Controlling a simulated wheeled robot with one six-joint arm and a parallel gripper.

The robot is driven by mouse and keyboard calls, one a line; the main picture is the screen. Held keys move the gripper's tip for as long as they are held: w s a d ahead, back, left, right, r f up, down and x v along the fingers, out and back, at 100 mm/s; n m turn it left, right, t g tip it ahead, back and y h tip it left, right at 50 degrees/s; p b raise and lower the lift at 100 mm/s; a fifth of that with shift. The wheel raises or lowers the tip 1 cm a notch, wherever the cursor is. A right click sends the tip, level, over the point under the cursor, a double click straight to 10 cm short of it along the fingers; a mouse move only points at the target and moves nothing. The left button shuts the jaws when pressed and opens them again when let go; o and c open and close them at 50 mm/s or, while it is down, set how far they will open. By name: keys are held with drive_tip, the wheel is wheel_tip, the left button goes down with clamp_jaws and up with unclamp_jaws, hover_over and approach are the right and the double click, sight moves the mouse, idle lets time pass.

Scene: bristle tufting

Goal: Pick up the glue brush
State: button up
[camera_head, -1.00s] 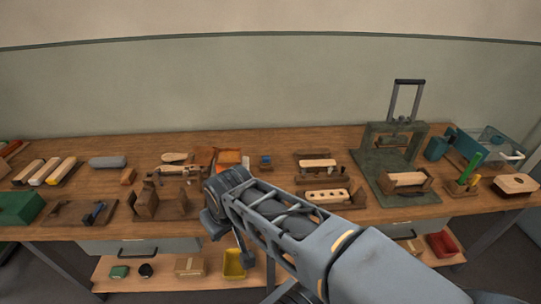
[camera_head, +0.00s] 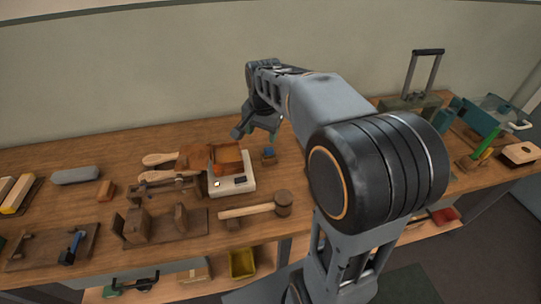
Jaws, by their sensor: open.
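I cannot make out a glue brush for certain. A bright green handle (camera_head: 485,150) stands tilted in a small wooden holder (camera_head: 473,162) at the right end of the bench; whether it is the glue brush I cannot tell. My gripper (camera_head: 257,132) is open and empty, above the bench near the blue-topped block and far left of the green handle. My arm hides the bench right of the middle.
A white scale (camera_head: 234,186) with brown material (camera_head: 227,157) on top and a wooden mallet (camera_head: 255,209) lie near the gripper. Wooden brush bodies lie left of the scale. A press with a tall handle (camera_head: 424,70) and a clear-sided teal tank (camera_head: 490,113) stand at right.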

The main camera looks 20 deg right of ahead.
drive_tip(key=w+d+f+m+g, duration=0.1)
drive_tip(key=w+d+f+m, duration=0.3)
drive_tip(key=w, duration=0.3)
drive_tip(key=m+g+b, duration=0.1)
drive_tip(key=m, duration=0.6)
hover_over(269, 149)
drive_tip(key=f, duration=1.2)
drive_tip(key=shift+d+f, duration=0.15)
drive_tip(key=shift+d, duration=0.05)
drive_tip(key=shift+a+f, duration=0.2)
drive_tip(key=shift+f, duration=3.15)
drive_tip(key=c, duration=1)
